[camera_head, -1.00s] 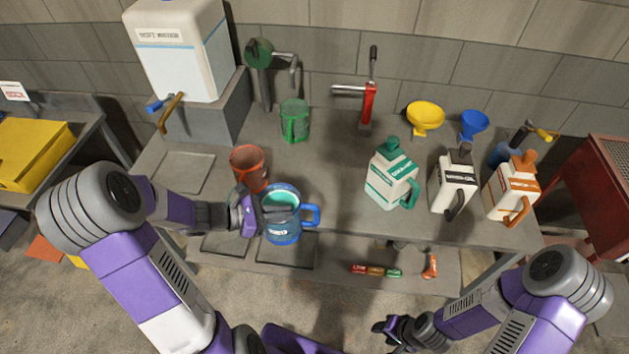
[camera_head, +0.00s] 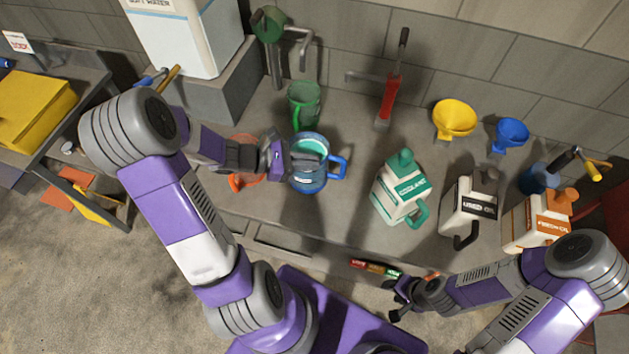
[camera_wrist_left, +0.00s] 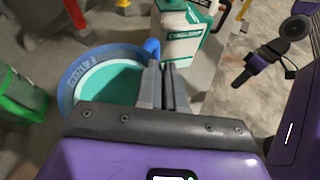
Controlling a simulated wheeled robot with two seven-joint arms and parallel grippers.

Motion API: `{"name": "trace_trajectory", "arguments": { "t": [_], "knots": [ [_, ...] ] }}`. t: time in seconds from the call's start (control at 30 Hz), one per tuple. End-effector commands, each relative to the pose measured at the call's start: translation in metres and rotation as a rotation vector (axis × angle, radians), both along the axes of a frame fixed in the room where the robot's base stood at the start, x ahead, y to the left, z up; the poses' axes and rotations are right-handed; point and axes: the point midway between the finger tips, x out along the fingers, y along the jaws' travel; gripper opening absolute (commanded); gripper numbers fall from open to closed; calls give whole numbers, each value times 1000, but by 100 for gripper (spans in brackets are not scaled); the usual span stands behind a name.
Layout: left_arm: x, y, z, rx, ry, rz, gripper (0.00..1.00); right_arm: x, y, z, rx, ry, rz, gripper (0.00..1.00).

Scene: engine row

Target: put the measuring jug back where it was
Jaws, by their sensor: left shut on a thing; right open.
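A blue measuring jug (camera_head: 309,182) with a blue handle on its right and teal liquid inside is held upright by my left gripper (camera_head: 300,160). In the left wrist view, the fingers (camera_wrist_left: 166,88) are shut at the rim of the blue jug (camera_wrist_left: 68,88). The jug appears over the bench in front of a green jug (camera_head: 304,98); whether its base touches the bench I cannot tell. An orange-red jug (camera_head: 244,180) is partly hidden behind my left gripper. My right gripper (camera_head: 399,300) is open and empty before the bench's front edge.
A white-green coolant container (camera_head: 398,192), a used-oil container (camera_head: 466,208) and an orange-white container (camera_head: 532,222) stand to the right. Bare bench (camera_head: 345,120) lies right of the green jug.

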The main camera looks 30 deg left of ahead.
Motion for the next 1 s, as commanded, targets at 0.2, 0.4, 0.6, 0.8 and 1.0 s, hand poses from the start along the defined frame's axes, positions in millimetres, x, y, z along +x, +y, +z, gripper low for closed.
{"name": "trace_trajectory", "arguments": {
  "t": [0.2, 0.4, 0.6, 0.8, 1.0],
  "knots": [
    [0, 0, 0, 23, -53, -28, 0, 0, 0, 11, 0, 0, 0, 46],
    [0, 0, -32, 23, -53, -28, 0, 0, 0, 6, 0, 0, 0, 46],
    [0, 0, -53, 24, -56, -30, 0, 0, 0, 4, 0, 0, 0, 46],
    [0, 0, -67, 24, -55, -29, 0, 0, 0, 3, 0, 0, 0, 46],
    [0, 0, -91, 24, -55, -31, 0, 0, 0, 1, 0, 0, 0, 46]
  ]
}}
